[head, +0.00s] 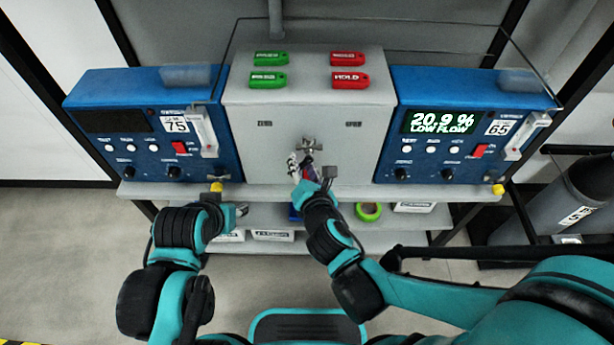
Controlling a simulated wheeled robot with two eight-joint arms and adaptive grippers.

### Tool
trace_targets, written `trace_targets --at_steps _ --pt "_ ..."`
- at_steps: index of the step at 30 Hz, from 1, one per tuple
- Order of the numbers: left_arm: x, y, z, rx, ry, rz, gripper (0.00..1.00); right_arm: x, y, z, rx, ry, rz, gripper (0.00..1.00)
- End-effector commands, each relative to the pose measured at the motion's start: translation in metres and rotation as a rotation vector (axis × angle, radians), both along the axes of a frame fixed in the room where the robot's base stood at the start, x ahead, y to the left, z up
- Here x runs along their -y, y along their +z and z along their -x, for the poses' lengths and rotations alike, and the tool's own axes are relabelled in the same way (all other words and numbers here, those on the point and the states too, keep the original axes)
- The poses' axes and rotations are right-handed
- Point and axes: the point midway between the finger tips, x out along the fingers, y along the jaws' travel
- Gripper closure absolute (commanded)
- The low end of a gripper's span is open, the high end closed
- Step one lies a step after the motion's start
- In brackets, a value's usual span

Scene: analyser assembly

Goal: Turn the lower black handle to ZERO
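The grey central cabinet (252,112) stands between two blue analyser units. A small metal fitting (309,145) shows low on the middle of its front. My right gripper (303,166) is right at this fitting, just below it, and covers what lies there. Small dark, silvery and reddish parts show around its fingertips, too small to tell apart. I cannot make out the lower black handle or the way it points. Whether the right fingers are shut on it is not clear. My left gripper (241,210) is low in front of the shelf, away from the fitting; its fingers are too small to read.
Green tags (269,80) and red tags (350,80) are on the cabinet top. The left blue unit (97,92) and right blue unit (455,82), reading 20.9 % LOW FLOW, flank it. Green tape (368,212) lies on the lower shelf.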

Motion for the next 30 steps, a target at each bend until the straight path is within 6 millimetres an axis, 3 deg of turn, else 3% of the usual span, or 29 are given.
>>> trace_targets --at_steps 18,30 --pt "0.0 0.0 0.0 0.0 0.0 0.0 0.6 0.017 0.024 0.073 -0.001 0.002 0.001 0.66" --pt "0.0 0.0 0.0 0.0 0.0 0.0 0.6 0.024 0.034 0.102 -0.001 0.001 0.0 0.66"
